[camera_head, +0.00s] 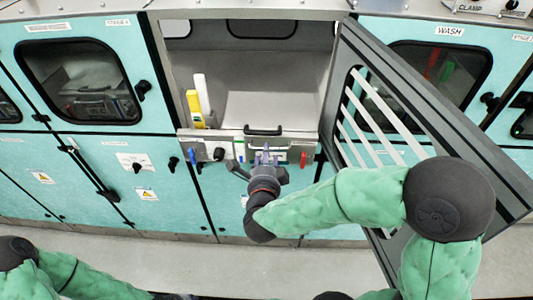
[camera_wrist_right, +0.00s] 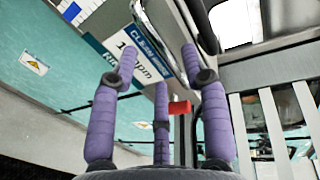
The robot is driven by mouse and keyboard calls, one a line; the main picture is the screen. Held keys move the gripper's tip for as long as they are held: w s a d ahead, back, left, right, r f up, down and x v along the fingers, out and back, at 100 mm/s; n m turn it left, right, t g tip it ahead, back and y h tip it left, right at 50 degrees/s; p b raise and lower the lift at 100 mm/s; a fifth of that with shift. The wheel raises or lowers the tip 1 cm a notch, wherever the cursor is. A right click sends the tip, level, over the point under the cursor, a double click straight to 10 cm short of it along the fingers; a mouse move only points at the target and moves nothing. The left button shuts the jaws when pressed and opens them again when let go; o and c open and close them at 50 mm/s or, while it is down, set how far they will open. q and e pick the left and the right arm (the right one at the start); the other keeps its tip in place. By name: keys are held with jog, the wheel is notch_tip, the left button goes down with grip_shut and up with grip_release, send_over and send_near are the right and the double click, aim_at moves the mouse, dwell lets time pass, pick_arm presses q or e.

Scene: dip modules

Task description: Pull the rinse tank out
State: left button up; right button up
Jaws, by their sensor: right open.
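The rinse tank (camera_head: 239,150) sits in the open middle bay, its front level with the bay's lower edge. A black bar handle (camera_head: 263,131) is on top of its front. My right gripper (camera_head: 265,157) is open just in front of the tank, below the handle, with its purple fingers pointing at it. Whether a fingertip touches the front is unclear. My left gripper is out of view.
The bay's grey framed door (camera_head: 355,62) stands open on the right, beside my right arm. A yellow item (camera_head: 195,108) stands in the bay's left side. The floor in front is clear.

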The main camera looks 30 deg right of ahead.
jog(key=v, duration=0.5)
jog(key=shift+w, duration=0.1)
dwell(0.5)
jog(key=w+a+f+n+g+y+b, duration=0.1)
jog(key=a+f+n+g+y, duration=0.2)
jog(key=f, duration=0.6)
jog(key=w+a+f+n+y+b, duration=0.1)
jog(key=a+f+n+y+b, duration=0.1)
jog(key=f+n, duration=0.55)
jog(key=w+a+f+n+g+y+b, duration=0.1)
jog(key=a+f+n+g+y, duration=0.15)
jog(key=f, duration=0.75)
jog(key=s+a+f+n+g+y+b, duration=0.1)
jog(key=s+a+f+n+g+y, duration=0.1)
jog(key=s+f, duration=0.5)
jog(key=s+a+f+n+g+y+b, duration=0.2)
jog(key=s+a+f+n+g, duration=0.2)
jog(key=f, duration=1)
jog(key=s+n+g, duration=0.1)
jog(key=s+n, duration=0.2)
jog(key=s, duration=0.1)
jog(key=shift+a, duration=0.2)
jog(key=shift+w+f+g+y, duration=0.1)
jog(key=shift+g+y, duration=0.15)
